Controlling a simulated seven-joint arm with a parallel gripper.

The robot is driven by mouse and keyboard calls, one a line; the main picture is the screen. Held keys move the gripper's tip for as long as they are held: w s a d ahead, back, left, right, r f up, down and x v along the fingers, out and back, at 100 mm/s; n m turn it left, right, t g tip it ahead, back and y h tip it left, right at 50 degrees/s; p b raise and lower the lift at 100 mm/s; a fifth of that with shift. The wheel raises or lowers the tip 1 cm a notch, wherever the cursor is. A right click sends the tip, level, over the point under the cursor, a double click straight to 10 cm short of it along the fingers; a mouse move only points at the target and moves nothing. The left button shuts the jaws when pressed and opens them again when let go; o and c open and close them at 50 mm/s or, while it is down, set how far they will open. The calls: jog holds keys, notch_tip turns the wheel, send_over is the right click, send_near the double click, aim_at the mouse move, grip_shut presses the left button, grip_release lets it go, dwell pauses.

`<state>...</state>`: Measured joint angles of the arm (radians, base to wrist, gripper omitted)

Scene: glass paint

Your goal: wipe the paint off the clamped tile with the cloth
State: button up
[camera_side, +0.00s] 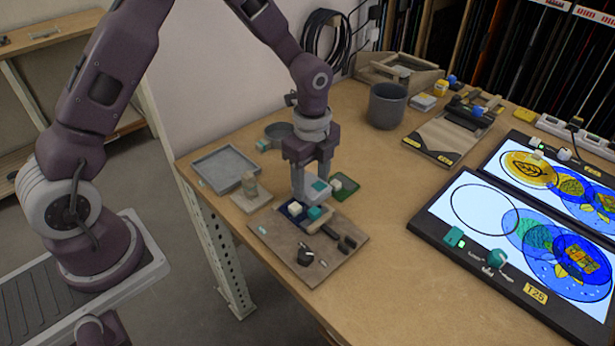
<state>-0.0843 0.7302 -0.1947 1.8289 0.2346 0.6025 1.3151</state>
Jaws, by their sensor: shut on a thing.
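My gripper (313,181) points down over the back of a brown wooden board (285,245) near the table's left side. It is shut on a pale grey piece with a teal patch, which I take to be the cloth (318,187). A dark blue tile (288,215) lies on the board just below and in front of the gripper. A cream block and a teal block (315,213) sit at the tile, apparently as clamps. The gripper and cloth hide part of the tile's far side. I cannot tell whether the cloth touches the tile, or make out the paint.
A grey tray (226,170) and a small stand (251,192) are left of the board. A dark knob (304,257) sits on the board. A grey pot (386,105) stands behind; lit panels (520,240) fill the right. The table between is clear.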

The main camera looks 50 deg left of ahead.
jog(key=shift+a, duration=0.75)
jog(key=shift+d, duration=0.65)
jog(key=shift+r, duration=2.6)
jog(key=f, duration=0.1)
jog(key=a+f, duration=0.1)
jog(key=f, duration=0.2)
jog(key=shift+a+f, duration=0.1)
jog(key=shift+a, duration=0.15)
